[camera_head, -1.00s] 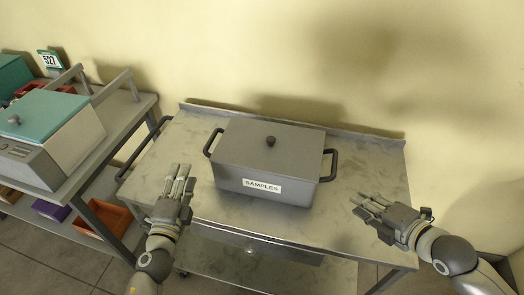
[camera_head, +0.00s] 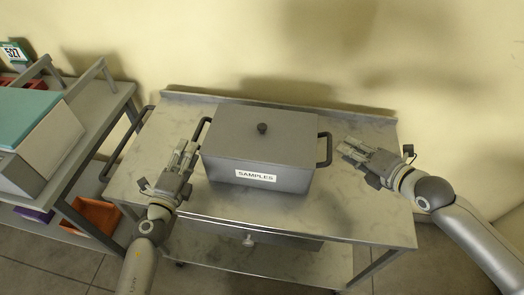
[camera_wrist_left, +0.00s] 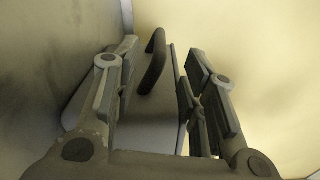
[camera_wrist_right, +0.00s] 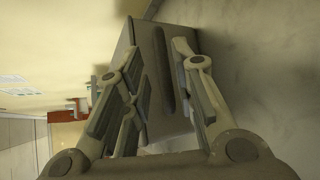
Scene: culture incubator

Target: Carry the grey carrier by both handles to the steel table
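The grey carrier (camera_head: 262,150), a lidded box with a dark knob and a SAMPLES label, stands on the steel table (camera_head: 350,222). Its left handle (camera_head: 201,132) shows in the left wrist view (camera_wrist_left: 153,60) between the open fingers, ahead of them. My left gripper (camera_head: 186,152) is open, just in front of that handle. Its right handle (camera_head: 325,150) also shows in the right wrist view (camera_wrist_right: 163,70), ahead of the fingers. My right gripper (camera_head: 345,147) is open and empty, just right of that handle. I cannot tell whether either gripper touches its handle.
A grey cart (camera_head: 100,113) with a teal-lidded box (camera_head: 30,125) stands to the left, an orange bin (camera_head: 95,215) on its lower shelf. A wall rises behind the table. The tabletop right of the carrier is bare.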

